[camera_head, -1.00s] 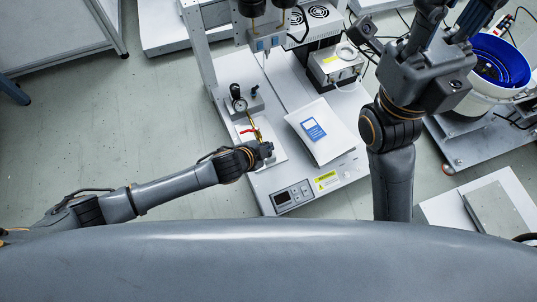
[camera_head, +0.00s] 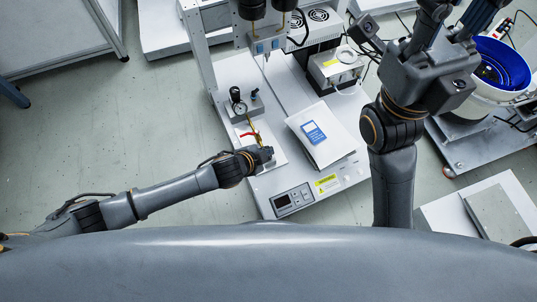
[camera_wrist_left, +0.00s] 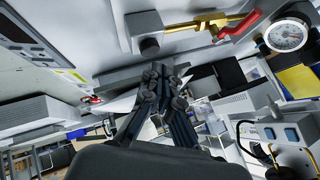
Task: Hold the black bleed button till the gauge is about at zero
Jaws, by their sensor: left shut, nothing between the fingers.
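The round gauge (camera_head: 240,108) stands on the machine's left side; it also shows in the left wrist view (camera_wrist_left: 288,36), its needle too small to read surely. A brass valve line (camera_wrist_left: 205,22) with a red lever (camera_wrist_left: 240,24) runs from near the gauge to a grey block (camera_wrist_left: 146,28). A small dark round spot (camera_wrist_left: 150,46) on that block may be the black bleed button; I cannot tell. My left gripper (camera_head: 268,153) is shut and empty by the block, its fingertips (camera_wrist_left: 156,72) apart from the dark spot in the wrist picture. My right gripper (camera_head: 456,14) is raised, its fingers spread.
A white packet with a blue label (camera_head: 322,136) lies on the machine, right of my left gripper. A control panel (camera_head: 293,200) is at its front edge. The screwdriver gantry head (camera_head: 265,42) hangs behind the gauge. A blue bowl (camera_head: 500,62) stands at the right.

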